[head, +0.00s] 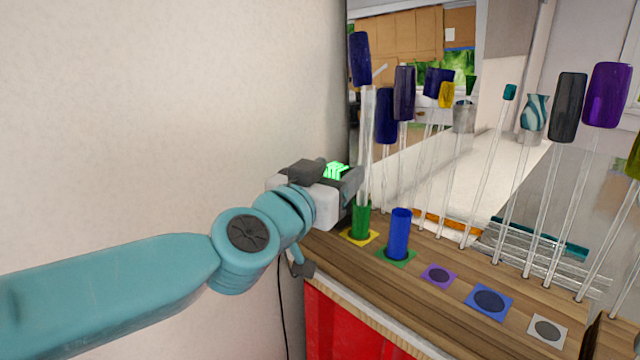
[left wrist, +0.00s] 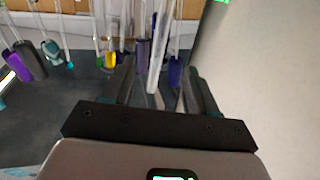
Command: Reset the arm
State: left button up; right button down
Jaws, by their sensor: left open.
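My left gripper (head: 350,185) is at the end of the teal arm, over the left end of the wooden counter. Its fingers are apart in the left wrist view (left wrist: 160,80), and a clear glass rod (left wrist: 158,60) shows between or just beyond them; I cannot tell whether they touch it. In the head view a clear rod (head: 366,140) rises beside the gripper, above a green cylinder (head: 361,222) on a yellow square (head: 347,238). A blue cylinder (head: 399,235) stands upright on a green square (head: 385,258). My right gripper is not in view.
Several glass rods with coloured ends, such as a purple one (head: 606,95), lean along the counter (head: 430,310). Purple (head: 428,272), blue (head: 472,303) and white (head: 537,335) squares have no cylinders on them. A pale wall (head: 170,110) is close on the left.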

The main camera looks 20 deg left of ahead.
pick_arm(q)
jog(key=s, duration=0.5)
jog(key=w+f+m+g+y, duration=0.1)
jog(key=w+f+g, duration=0.25)
jog(key=f, duration=1.35)
jog(key=w+f+g, duration=0.2)
jog(key=f+g, duration=0.3)
jog(key=f, duration=1.2)
jog(key=s+d+f+g+h, duration=0.1)
jog(key=s+f+g, duration=0.1)
jog(key=s+f, duration=0.5)
jog(key=s+d+f+g, duration=0.1)
jog(key=s+f+g, duration=0.15)
jog(key=f, duration=0.85)
jog(key=s+d+f+n+g+h, duration=0.1)
jog(key=s+d+f+n+g, duration=0.1)
jog(key=s, duration=0.5)
jog(key=s+d+f+n+g+h, duration=0.1)
jog(key=s+d+f+n+g, duration=0.1)
jog(key=s+d+f, duration=0.2)
jog(key=s+f, duration=0.2)
jog(key=s, duration=0.2)
jog(key=shift+s+f+g, duration=0.15)
jog(key=shift+s+g, duration=0.1)
jog(key=shift+g, duration=0.05)
